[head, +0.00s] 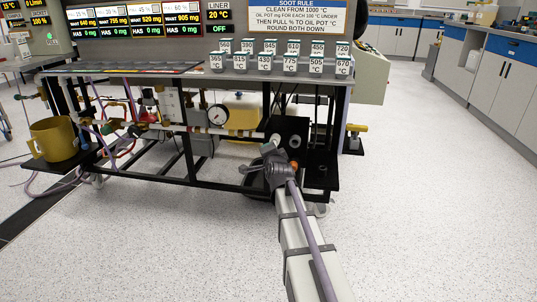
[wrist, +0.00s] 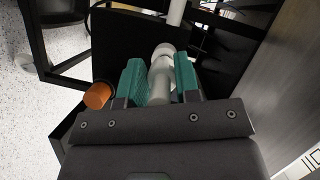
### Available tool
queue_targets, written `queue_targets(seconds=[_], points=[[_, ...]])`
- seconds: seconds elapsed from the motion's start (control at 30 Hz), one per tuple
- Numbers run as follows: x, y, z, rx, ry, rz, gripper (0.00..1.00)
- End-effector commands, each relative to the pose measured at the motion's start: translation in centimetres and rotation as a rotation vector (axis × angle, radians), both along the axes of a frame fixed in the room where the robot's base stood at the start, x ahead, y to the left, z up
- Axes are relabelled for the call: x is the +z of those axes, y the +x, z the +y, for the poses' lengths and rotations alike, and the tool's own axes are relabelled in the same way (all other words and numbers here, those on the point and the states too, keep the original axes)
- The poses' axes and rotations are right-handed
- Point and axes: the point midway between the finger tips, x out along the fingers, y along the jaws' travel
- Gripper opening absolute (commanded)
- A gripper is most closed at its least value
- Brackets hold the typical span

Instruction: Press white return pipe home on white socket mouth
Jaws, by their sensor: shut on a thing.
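My gripper (head: 271,150) is at the dark lower right part of the burner rig, in front of a black panel. In the wrist view its green-padded fingers (wrist: 160,82) are shut on a pale, rounded pipe piece (wrist: 161,68), which I take to be the white return pipe. A narrower white tube (wrist: 176,12) shows just beyond it at the top. I cannot tell whether the two touch, or which part is the socket mouth. A small pale end (head: 276,139) shows above my gripper in the head view.
An orange cap (wrist: 97,95) sits close left of my fingers; it also shows in the head view (head: 294,166). Black frame bars (wrist: 38,45) stand to the left. A gauge (head: 217,115) and a cream tank (head: 243,111) are further left. The floor in front is clear.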

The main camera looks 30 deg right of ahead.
Motion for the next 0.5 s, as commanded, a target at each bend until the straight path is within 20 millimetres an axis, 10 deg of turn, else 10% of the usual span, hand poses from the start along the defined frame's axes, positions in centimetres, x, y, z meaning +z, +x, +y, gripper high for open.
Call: queue_targets(seconds=[0.5], points=[[0.0,1.3,-1.0,-0.001,0.000,0.000,0.00]])
